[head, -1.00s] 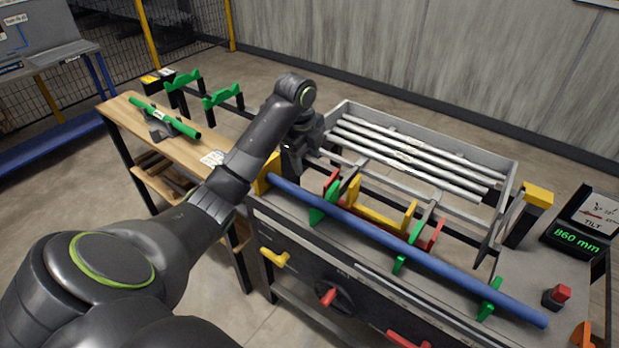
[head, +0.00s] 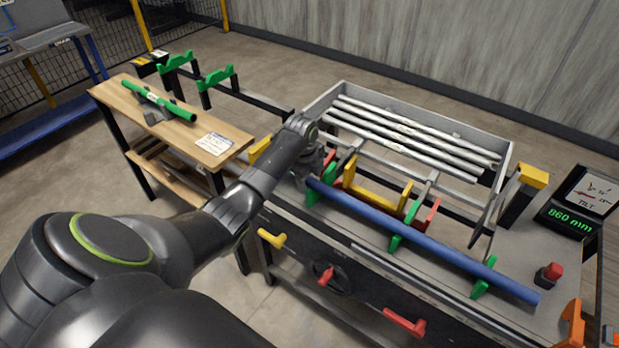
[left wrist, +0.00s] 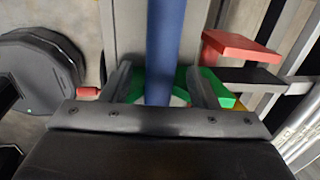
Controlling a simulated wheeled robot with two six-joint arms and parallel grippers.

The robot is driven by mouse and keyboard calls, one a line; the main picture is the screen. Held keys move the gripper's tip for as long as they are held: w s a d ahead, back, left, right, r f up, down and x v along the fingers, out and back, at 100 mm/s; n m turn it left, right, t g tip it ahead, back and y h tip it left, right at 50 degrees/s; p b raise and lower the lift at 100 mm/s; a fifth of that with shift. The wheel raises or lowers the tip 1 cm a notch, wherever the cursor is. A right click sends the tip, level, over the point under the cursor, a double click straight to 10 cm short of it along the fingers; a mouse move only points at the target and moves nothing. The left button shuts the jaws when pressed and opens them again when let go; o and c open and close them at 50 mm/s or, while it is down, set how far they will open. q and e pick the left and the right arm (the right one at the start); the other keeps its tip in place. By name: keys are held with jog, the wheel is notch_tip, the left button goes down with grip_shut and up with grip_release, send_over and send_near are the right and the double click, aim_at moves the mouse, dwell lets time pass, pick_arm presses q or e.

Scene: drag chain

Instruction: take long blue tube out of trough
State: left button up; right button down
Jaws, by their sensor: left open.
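The long blue tube (head: 428,242) lies along the front of the machine, resting on green supports (head: 397,240). Its left end is hidden behind my left arm in the head view. My left gripper (head: 307,180) is over the left part of the tube. In the left wrist view the tube (left wrist: 166,45) runs between the two open fingers (left wrist: 163,88), with a green support (left wrist: 205,85) just beside them. The gripper is not closed on the tube. My right gripper is not in view.
A tray (head: 507,160) with several white tubes stands behind the blue tube. A red-topped button (head: 551,271) is near the tube's right end. A wooden bench (head: 215,155) with a green tube (head: 160,101) stands at the left. Yellow and red brackets (head: 375,190) stand close behind the tube.

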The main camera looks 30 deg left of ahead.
pick_arm(q)
jog(key=shift+f, duration=0.15)
grip_shut()
dwell(0.4)
jog(key=shift+d, duration=0.3)
jog(key=shift+d+p, duration=0.35)
jog(key=shift+p, duration=0.1)
jog(key=shift+d+f, duration=0.1)
jog(key=shift+d, duration=0.1)
